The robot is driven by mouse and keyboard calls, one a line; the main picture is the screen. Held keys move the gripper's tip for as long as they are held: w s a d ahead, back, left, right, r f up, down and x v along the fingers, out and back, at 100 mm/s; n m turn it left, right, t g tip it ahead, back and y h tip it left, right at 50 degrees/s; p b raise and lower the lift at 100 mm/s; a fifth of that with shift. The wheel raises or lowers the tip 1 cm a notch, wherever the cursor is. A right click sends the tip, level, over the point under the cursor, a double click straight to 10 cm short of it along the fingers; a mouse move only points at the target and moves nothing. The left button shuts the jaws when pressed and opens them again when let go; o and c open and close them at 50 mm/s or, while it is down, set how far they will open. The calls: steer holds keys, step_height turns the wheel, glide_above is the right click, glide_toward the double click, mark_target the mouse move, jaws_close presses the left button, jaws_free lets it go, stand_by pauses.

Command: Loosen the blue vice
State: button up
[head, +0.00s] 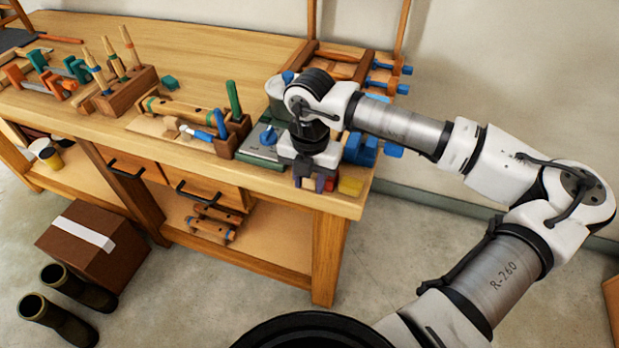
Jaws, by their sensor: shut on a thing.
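A blue block-like thing, which looks like the blue vice (361,149), sits at the right end of the wooden workbench (275,184). A blue knob-like end sticks out on its right. My gripper (315,181) points down at the bench's front right corner, just left of the blue thing and in front of it. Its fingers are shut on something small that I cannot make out. My wrist and gripper hide part of the bench corner. Small dark, red and yellow pieces (350,187) show beside the fingertips.
A wooden block with blue and green handled tools (234,134) stands further left. Blue-ended clamps (385,76) hang at the back. A cardboard box (93,245) and boots (55,318) stand on the floor.

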steer(key=shift+c, duration=1.2)
steer(key=shift+d+r+b, duration=0.1)
steer(key=shift+d+b, duration=0.15)
steer(key=shift+b, duration=0.2)
steer(key=o, duration=1.5)
steer(key=shift+c, duration=0.2)
steer(key=shift+r, duration=0.1)
steer(key=shift+s+r+p, duration=0.1)
steer(key=shift+r+p, duration=1.2)
steer(key=shift+r, duration=1.6)
